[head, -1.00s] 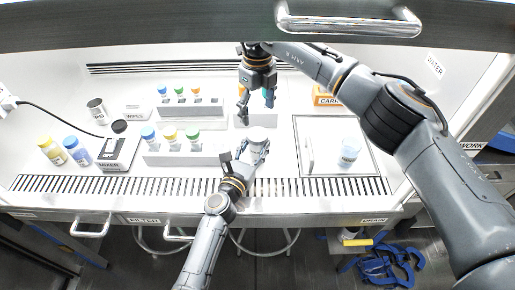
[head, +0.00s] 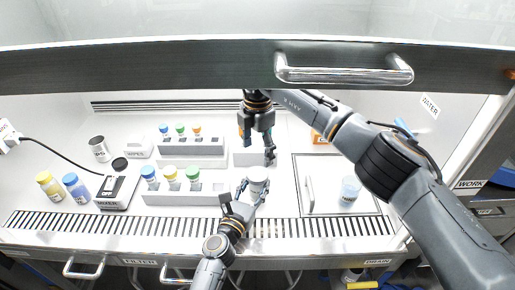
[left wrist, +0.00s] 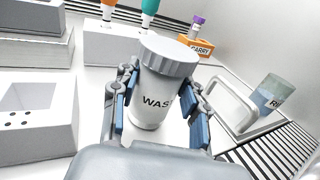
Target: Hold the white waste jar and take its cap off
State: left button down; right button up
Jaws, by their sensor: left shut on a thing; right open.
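The white waste jar (head: 257,188) stands upright between the fingers of my left gripper (head: 247,191). In the left wrist view the jar (left wrist: 152,98) shows the letters "WAS" and a ridged grey-white cap (left wrist: 168,57), seated on top. My left gripper (left wrist: 158,115) is shut on the jar body below the cap, one blue-padded finger on each side. My right gripper (head: 258,155) points down, open and empty, behind and above the jar, apart from the cap.
The front vial rack (head: 185,197) stands left of the jar, with another rack (head: 190,151) behind. A labelled beaker of blue liquid (head: 350,190) stands on the right. An orange carry box (left wrist: 196,46) is behind. The slotted front grille (head: 120,226) runs along the edge.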

aim_at(257, 173)
jog(key=shift+m, duration=1.1)
jog(key=shift+f+m, duration=0.35)
jog(key=shift+m, duration=0.05)
notch_tip(257, 173, down, 7)
jog(key=shift+f, duration=0.2)
